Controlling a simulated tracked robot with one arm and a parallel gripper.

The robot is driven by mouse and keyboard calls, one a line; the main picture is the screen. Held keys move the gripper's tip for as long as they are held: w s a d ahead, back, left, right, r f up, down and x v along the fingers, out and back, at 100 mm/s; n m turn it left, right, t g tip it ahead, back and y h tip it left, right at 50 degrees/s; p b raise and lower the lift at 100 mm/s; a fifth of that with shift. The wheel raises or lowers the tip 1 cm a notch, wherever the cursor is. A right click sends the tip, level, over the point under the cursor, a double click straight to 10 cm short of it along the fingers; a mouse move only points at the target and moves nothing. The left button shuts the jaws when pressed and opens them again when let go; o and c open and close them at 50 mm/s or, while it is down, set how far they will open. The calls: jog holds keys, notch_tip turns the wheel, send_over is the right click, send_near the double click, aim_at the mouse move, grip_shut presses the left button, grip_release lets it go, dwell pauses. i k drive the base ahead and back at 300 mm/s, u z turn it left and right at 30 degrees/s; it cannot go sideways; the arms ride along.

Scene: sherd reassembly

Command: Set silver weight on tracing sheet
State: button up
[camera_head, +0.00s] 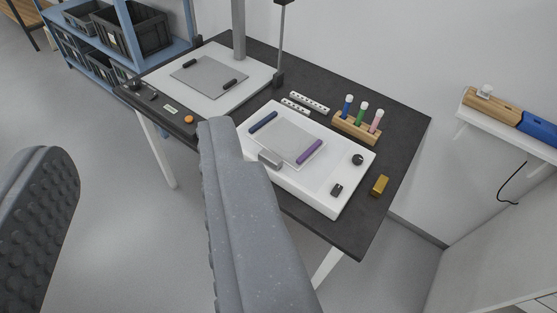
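The silver weight (270,158) is a small light-grey block at the front edge of the tracing sheet (287,138). Whether it rests fully on the sheet or partly on the white panel is hard to tell. The sheet is a pale grey rectangle on the white panel (324,199). A blue bar (263,121) lies at its left edge and a purple bar (309,151) at its right. My gripper (132,138) is open, its two grey fingers wide apart with nothing between them. The right finger appears just left of the weight in the picture, nearer the camera, and covers the panel's left corner.
A rack (356,129) with blue, green and pink-bodied bottles stands behind the panel. A gold block (380,185) lies right of it. A white board (212,101) with a grey sheet and two black bars lies left, near a post. A wall shelf (512,125) is at right.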

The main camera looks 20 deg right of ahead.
aim_at(273, 130)
jog(key=i, duration=1)
